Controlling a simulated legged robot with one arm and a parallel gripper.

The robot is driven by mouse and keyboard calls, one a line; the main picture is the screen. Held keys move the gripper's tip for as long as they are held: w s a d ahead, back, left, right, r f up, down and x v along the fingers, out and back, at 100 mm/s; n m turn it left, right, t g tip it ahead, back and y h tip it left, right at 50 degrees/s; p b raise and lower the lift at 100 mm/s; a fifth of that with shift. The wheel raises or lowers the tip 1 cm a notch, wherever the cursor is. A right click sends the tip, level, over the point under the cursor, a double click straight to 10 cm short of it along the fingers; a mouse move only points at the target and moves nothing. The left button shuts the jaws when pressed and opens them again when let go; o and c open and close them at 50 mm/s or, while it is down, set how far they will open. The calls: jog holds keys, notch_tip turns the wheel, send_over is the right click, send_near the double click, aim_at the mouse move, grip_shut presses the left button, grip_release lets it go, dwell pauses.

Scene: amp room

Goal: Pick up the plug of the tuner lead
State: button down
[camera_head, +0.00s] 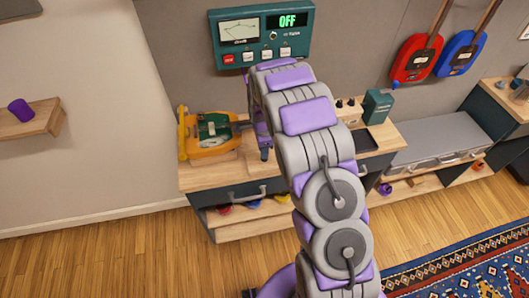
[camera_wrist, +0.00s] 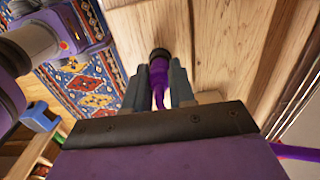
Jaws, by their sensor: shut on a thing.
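My gripper (camera_wrist: 157,80) is shut on the plug of the tuner lead (camera_wrist: 159,68), a purple plug with a black end, held between its two dark fingers. The plug's black end points away from my wrist. A pink-purple cable (camera_wrist: 296,152) shows at the right edge of the wrist view; its link to the plug is hidden. In the head view my gripper (camera_head: 264,152) is partly behind my arm, near the bench front, and the plug cannot be made out. The teal tuner panel (camera_head: 262,38) is on the wall and reads OFF.
A wooden bench (camera_head: 222,180) holds an orange and green device (camera_head: 208,137) on the left and a dark green box (camera_head: 378,105) on the right. A shelf with a purple cup (camera_head: 20,110) is at far left. Red and blue guitar-shaped items (camera_head: 417,60) hang at right.

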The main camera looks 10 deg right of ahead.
jog(key=shift+a, duration=0.25)
jog(key=shift+d+r, duration=0.15)
jog(key=shift+d, duration=0.25)
notch_tip(320, 180, up, 3)
jog(key=shift+w+d+r+p, duration=0.1)
jog(key=shift+p, duration=0.35)
jog(key=shift+s+d+r, duration=0.1)
jog(key=shift+s+r, duration=0.05)
jog(key=shift+s, duration=0.15)
jog(key=s+d+r+p, duration=0.1)
jog(key=s+d+r, duration=0.1)
jog(key=s, duration=0.5)
jog(key=s+d+r+p, duration=0.2)
jog(key=s, duration=0.5)
jog(key=shift+s+d+r, duration=0.15)
jog(key=shift+s, duration=0.25)
